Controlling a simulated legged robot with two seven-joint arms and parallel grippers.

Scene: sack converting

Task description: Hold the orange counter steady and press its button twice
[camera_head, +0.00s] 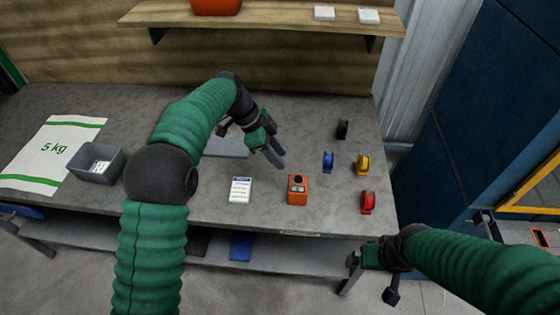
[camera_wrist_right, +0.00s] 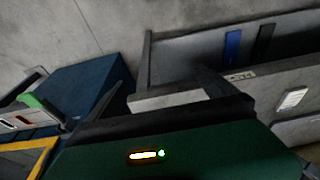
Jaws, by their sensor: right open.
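The orange counter (camera_head: 297,197) stands on the grey workbench (camera_head: 333,218) near its front edge. A dark round button shows at its top and a small pale display below that. My left gripper (camera_head: 277,160) hangs just behind and left of the counter, apart from it, fingers pointing down. Its fingers overlap in this view, so I cannot tell whether they are parted. My right gripper (camera_head: 352,270) is low in front of the bench's right end, away from the counter. In the right wrist view its two fingers are wide apart with nothing between them. The counter is not identifiable there.
A white label card (camera_head: 240,190) lies left of the counter. Blue (camera_head: 328,162), yellow (camera_head: 363,164), red (camera_head: 368,202) and black (camera_head: 343,129) tape-like items stand to its right. A grey bin (camera_head: 97,175) and a 5 kg sack (camera_head: 50,160) are far left.

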